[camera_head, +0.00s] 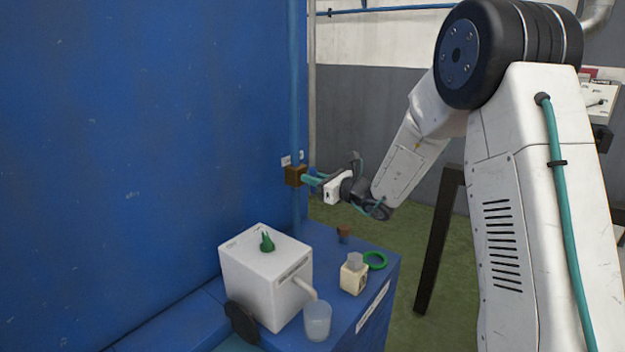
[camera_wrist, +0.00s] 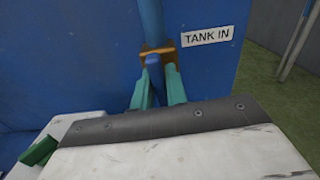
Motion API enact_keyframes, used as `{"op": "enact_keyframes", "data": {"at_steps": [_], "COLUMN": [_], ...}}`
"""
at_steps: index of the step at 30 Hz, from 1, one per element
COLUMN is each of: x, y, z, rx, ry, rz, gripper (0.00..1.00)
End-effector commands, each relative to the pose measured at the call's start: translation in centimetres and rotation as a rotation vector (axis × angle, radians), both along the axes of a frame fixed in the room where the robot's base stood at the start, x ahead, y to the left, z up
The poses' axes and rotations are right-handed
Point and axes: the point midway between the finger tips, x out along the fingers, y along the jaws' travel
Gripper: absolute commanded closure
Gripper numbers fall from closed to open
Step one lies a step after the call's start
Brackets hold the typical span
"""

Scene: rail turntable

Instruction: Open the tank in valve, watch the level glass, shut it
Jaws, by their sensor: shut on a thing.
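The tank in valve is a brass-brown body (camera_head: 295,175) on a vertical blue pipe (camera_head: 297,80) beside the blue wall. In the wrist view the valve body (camera_wrist: 158,54) sits next to a white "TANK IN" label (camera_wrist: 208,36). My gripper (camera_head: 308,179) reaches it from the right. In the wrist view its green fingers (camera_wrist: 160,88) are shut on the blue valve handle (camera_wrist: 155,72), which points from the body toward my wrist. Much of the handle is hidden between the fingers. I cannot make out a level glass in either view.
Below, a white box (camera_head: 250,275) with a green knob (camera_head: 267,243) and a spout stands on a blue counter (camera_head: 375,275). A clear cup (camera_head: 317,320) is under the spout. A cream block (camera_head: 353,278), a green ring (camera_head: 375,260) and a small brown piece (camera_head: 344,232) are nearby.

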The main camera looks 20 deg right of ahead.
Motion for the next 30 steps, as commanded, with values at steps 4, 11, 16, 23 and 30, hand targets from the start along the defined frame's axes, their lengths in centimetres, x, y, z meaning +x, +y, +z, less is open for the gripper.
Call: {"op": "enact_keyframes", "data": {"at_steps": [4, 11, 16, 23, 30], "x": [0.0, 0.0, 0.0, 0.0, -2.2], "y": [0.0, 0.0, 0.0, -0.1, -1.7], "z": [0.0, 0.0, 0.0, 0.0, 0.0], "rx": [0.055, 0.061, 0.060, 0.059, 0.059], "ry": [0.040, 0.044, 0.043, 0.043, 0.044], "rz": [0.000, 0.000, 0.000, 0.000, -0.003], "gripper": [1.00, 1.00, 0.66, 0.66, 0.66]}}
